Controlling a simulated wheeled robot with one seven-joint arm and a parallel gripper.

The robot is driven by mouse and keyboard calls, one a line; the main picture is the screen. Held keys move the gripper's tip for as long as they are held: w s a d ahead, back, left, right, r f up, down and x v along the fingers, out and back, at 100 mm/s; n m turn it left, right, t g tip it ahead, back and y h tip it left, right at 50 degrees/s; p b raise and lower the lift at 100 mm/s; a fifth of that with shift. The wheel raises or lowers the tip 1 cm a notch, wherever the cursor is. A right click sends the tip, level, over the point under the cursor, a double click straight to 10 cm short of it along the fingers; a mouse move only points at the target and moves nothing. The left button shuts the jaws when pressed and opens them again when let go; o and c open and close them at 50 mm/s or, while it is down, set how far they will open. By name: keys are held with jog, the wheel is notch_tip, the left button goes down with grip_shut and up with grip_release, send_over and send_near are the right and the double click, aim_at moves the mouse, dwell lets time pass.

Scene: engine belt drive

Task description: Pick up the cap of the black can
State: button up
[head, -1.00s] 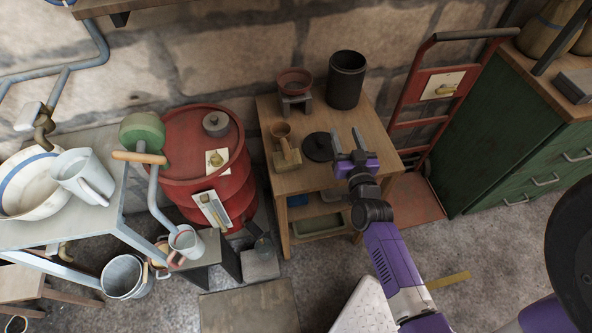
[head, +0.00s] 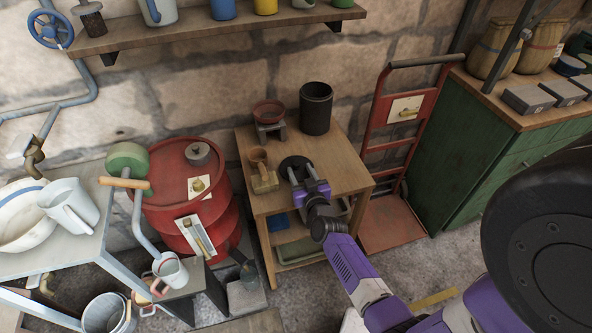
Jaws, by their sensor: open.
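The black can (head: 316,108) stands open-topped at the back of the small wooden table, with no cap on it. A round dark cap (head: 291,163) lies flat on the table top in front of the can. My gripper (head: 302,172) is open, its two fingers reaching over the near part of the cap. I cannot tell how high above the cap the fingers are, or whether they touch it. The fingers and the purple gripper body hide part of the cap's near side.
A terracotta bowl on a grey stand (head: 269,118) and a brown cup on a block (head: 262,172) stand left of the cap. A red drum (head: 168,168) is to the left, a red hand truck (head: 400,128) to the right. The table's right part (head: 345,172) is clear.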

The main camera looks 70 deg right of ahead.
aim_at(298, 166)
jog(key=b+x, duration=0.1)
jog(key=x, duration=0.3)
jog(key=shift+w+d+f, duration=0.1)
jog(key=shift+w+d, duration=0.15)
grip_shut()
